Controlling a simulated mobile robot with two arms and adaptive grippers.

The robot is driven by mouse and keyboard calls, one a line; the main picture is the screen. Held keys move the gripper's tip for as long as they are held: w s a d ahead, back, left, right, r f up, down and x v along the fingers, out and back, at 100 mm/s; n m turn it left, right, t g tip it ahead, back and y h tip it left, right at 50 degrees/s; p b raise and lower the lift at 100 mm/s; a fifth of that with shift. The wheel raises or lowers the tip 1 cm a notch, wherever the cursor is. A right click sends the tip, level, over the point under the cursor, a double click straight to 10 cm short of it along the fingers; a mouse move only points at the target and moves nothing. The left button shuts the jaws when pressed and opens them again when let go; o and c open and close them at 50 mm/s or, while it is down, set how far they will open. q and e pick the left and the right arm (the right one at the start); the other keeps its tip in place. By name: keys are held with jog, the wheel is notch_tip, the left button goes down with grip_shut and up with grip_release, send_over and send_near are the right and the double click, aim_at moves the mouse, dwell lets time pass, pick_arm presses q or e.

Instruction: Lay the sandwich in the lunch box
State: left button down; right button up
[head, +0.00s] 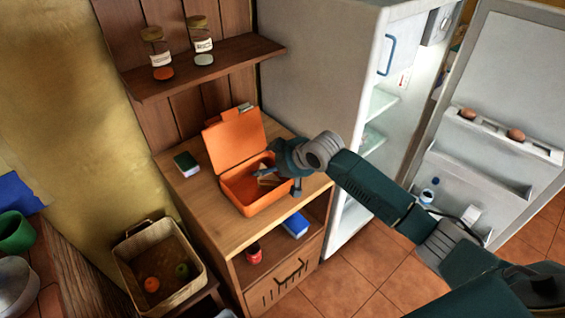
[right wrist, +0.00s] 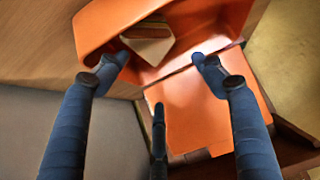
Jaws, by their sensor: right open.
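The orange lunch box (head: 233,193) stands on the wooden cabinet with its lid (head: 234,140) raised. The sandwich (head: 267,180), a pale wedge with a brown edge, is inside the lunch box in the head view, partly hidden by my gripper. It also shows within the box walls in the right wrist view (right wrist: 150,47). My right gripper (head: 278,180) is over the box at its right side. Its fingers are spread, with a gap between the tips and nothing held between them in the right wrist view (right wrist: 158,75). My left gripper is out of view.
A dark green box (head: 187,163) lies left of the lunch box. A wall shelf (head: 210,69) with two jars is above. The open fridge (head: 340,85) stands to the right. A basket (head: 150,240) with fruit stands lower left.

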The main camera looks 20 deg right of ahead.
jog(key=b+v, duration=0.1)
jog(key=v, duration=1)
jog(key=shift+s, duration=0.15)
jog(key=shift+f, duration=0.1)
jog(key=s+a+f+g, duration=0.1)
jog(key=s+a+f, duration=0.2)
jog(key=s+f, duration=0.35)
jog(key=s+a+f+g, duration=0.1)
jog(key=s+a+f, duration=0.2)
jog(key=s+f, duration=0.3)
jog(key=s+d+f+m+g+h, duration=0.1)
jog(key=s+d+f, duration=0.1)
jog(key=s, duration=0.8)
jog(key=s+d+f+m+g+h, duration=0.1)
jog(key=s+d+f+g+h, duration=0.1)
jog(key=s, duration=0.8)
notch_tip(320, 180, down, 27)
jog(key=s+g+b, duration=0.1)
jog(key=s+b, duration=0.1)
jog(key=s+d+f+g+b, duration=0.1)
jog(key=s+d+f, duration=0.1)
jog(key=s+f, duration=1.5)
notch_tip(320, 180, down, 2)
jog(key=shift+s+d+f+b, duration=0.1)
jog(key=shift+s+d+b, duration=0.2)
jog(key=shift+d+b, duration=0.1)
